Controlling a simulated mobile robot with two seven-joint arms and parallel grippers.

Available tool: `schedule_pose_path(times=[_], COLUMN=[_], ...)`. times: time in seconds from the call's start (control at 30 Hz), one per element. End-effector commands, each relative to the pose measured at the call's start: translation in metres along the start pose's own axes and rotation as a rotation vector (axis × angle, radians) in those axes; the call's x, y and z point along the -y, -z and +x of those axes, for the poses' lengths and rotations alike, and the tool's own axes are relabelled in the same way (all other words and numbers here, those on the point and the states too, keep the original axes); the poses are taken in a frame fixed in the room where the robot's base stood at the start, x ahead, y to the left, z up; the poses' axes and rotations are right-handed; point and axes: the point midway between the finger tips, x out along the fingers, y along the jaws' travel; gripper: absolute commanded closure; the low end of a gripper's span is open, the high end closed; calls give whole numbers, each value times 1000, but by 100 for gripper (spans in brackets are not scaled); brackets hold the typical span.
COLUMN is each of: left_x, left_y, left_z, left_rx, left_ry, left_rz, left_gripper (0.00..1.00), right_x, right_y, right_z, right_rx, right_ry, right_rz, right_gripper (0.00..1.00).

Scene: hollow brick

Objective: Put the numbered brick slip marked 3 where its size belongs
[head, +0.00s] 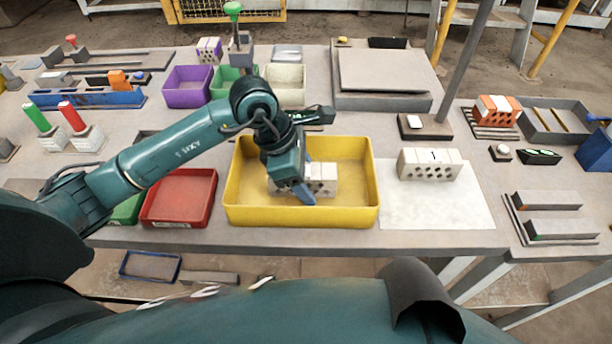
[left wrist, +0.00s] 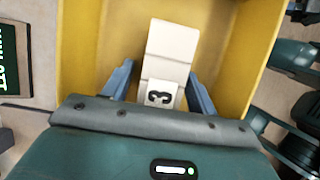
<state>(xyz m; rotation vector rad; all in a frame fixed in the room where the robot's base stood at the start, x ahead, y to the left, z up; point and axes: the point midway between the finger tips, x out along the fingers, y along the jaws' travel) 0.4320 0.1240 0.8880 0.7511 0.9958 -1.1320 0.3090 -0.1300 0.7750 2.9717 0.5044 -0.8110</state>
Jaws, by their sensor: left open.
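The pale brick slip marked 3 (left wrist: 161,92) lies inside the yellow bin (head: 245,212). In the left wrist view its number faces the camera, at the end nearest my gripper. In the head view the pale holed brick (head: 325,180) in the bin is partly hidden by my gripper. My left gripper (head: 306,178) reaches down into the bin. Its blue fingers stand open on either side of the slip in the left wrist view (left wrist: 160,88), and no grip shows. A similar pale holed brick marked 1 (head: 428,170) stands on a white sheet (head: 435,208). My right gripper is not in view.
A red tray (head: 180,200) is left of the bin. Purple (head: 187,88), green and cream bins stand behind. A grey slab (head: 385,75) is at the back, and an orange brick (head: 497,108) is at right. The sheet has free room in front of the brick marked 1.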

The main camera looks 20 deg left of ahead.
Motion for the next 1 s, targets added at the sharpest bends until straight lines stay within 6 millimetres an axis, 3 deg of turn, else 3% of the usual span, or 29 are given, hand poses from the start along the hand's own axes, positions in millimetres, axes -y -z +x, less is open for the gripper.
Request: schedule_pose_path(times=[0.27, 0.7, 1.0], left_x=[-1, -1, 0], left_y=[-1, -1, -1], left_z=[-18, -106, -123], left_rx=[1, 1, 0], left_ry=[-5, -5, -1], left_rz=[1, 0, 0], left_gripper=[42, 42, 42], right_x=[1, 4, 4], right_y=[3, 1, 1], right_z=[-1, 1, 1], right_rx=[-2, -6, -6], right_ry=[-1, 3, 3], right_rz=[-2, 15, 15], right_gripper=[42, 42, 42])
